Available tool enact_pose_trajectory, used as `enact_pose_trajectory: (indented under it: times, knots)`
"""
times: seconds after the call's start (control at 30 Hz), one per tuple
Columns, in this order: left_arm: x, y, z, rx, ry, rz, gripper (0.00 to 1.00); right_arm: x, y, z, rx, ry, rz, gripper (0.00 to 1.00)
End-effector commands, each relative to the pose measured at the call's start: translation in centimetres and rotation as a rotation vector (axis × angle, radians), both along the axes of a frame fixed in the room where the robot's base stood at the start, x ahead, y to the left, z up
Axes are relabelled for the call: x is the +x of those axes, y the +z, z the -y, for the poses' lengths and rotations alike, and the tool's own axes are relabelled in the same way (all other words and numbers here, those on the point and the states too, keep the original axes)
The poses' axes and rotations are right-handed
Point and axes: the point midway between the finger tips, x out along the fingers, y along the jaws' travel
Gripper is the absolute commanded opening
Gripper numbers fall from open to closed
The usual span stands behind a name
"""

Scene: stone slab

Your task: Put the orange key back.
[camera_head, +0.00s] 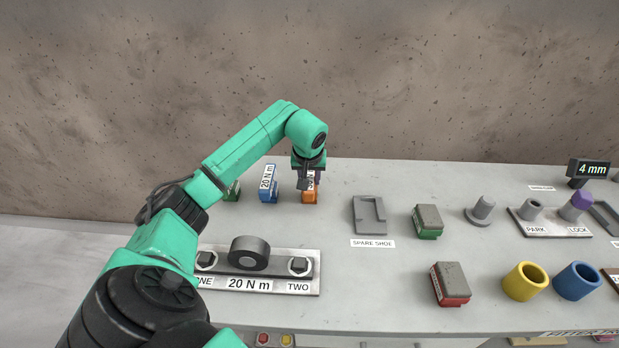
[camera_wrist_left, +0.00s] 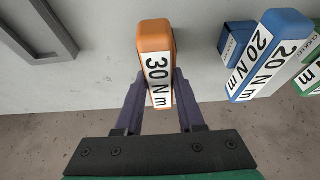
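The orange key (camera_head: 310,197) is a block with a white label, standing on the slab at the right end of a row of keys. In the left wrist view the key (camera_wrist_left: 155,38) reads 30 N m and lies between the fingers. My left gripper (camera_head: 303,182) comes down over it from behind. In the left wrist view both fingers of that gripper (camera_wrist_left: 160,85) lie against the key's sides, with no clear gap. The key's underside and any holder beneath it are hidden. My right gripper is not in view.
The blue 20 N m key (camera_head: 268,184) and a green key (camera_head: 232,191) stand to the left. Green (camera_head: 428,221) and red (camera_head: 451,284) blocks and yellow (camera_head: 525,282) and blue (camera_head: 577,282) cups lie further right. A bolted plate (camera_head: 272,268) is in front.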

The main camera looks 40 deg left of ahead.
Motion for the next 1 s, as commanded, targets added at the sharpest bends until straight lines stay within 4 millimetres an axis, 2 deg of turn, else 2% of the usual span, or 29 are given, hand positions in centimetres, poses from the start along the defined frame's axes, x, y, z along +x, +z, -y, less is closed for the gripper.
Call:
enact_pose_trajectory:
  times: [0.03, 0.07, 0.33, 0.47, 0.57, 0.8, 0.9, 1.0]
  knots:
    - [0.0, 0.0, 0.0, 0.0, 0.0, 0.0, 0.56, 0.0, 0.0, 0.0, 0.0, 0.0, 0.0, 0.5]
    - [0.0, 0.0, 0.0, 0.0, 0.0, 0.0, 0.67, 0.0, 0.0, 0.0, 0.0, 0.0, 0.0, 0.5]
    - [0.0, 0.0, 0.0, 0.001, 0.0, -0.001, 0.67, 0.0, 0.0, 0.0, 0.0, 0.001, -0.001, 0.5]
    - [-0.1, 0.8, 0.1, 0.001, 0.0, 0.002, 0.67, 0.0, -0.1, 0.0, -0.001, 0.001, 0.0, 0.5]
    - [-0.7, 2.5, 0.5, 0.004, 0.0, 0.005, 0.67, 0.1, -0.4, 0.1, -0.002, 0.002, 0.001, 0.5]
    - [-2.7, 8.6, 2.1, 0.003, 0.001, 0.006, 0.67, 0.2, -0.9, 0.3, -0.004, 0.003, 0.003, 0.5]
    - [-3.3, 10.4, 2.5, 0.002, 0.0, 0.002, 0.67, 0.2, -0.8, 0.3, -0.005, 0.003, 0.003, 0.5]
    - [-3.7, 11.1, 2.8, 0.001, 0.0, -0.001, 0.67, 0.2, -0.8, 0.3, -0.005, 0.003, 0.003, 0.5]
